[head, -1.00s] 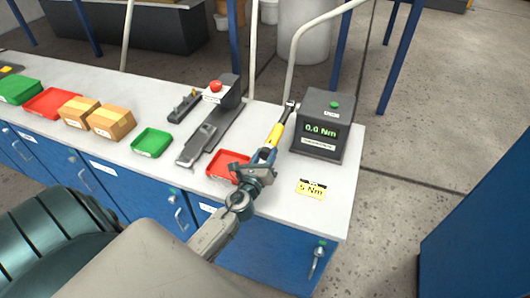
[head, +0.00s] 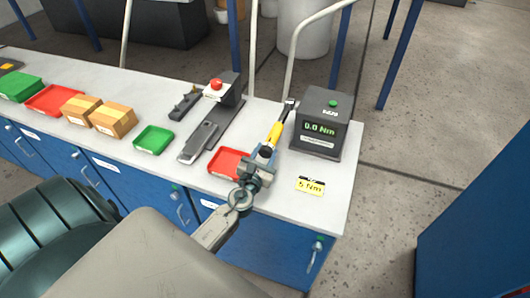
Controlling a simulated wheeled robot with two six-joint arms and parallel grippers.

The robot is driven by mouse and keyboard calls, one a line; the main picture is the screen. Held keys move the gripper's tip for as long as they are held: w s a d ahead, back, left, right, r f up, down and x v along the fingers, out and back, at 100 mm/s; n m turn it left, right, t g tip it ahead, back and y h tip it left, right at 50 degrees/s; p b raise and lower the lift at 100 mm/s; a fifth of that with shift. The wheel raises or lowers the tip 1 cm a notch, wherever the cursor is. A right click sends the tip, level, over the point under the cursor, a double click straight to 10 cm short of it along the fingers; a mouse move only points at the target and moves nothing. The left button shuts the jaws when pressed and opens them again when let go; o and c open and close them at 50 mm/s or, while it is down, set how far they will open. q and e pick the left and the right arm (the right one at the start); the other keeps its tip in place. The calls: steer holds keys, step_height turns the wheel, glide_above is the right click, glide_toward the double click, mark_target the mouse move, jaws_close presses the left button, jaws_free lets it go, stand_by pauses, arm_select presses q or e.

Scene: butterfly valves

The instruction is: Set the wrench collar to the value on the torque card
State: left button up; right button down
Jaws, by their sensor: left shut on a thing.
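The torque wrench (head: 275,132) has a yellow section and a dark head, which points to the back beside the torque tester. My left gripper (head: 262,160) is shut on the wrench near its handle end, above the edge of a red tray. The fingers hide part of the handle, and I cannot read the collar setting. The torque card (head: 310,185) lies on the bench right of the gripper and reads 5 Nm. The grey tester (head: 321,122) behind it shows 0.0 Nm. My right gripper is not in view.
The red tray (head: 224,164) lies just left of the gripper. A grey fixture with a red button (head: 215,85), a green tray (head: 153,139), two cardboard boxes (head: 112,120) and more trays stand further left. Bare bench lies around the card.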

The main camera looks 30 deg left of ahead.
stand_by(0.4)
arm_select(q)
steer(key=o, duration=1)
steer(key=shift+c, duration=0.2)
steer(key=b+v, duration=0.3)
steer(key=v, duration=0.7)
steer(key=shift+s, duration=0.4)
steer(key=shift+d, duration=0.1)
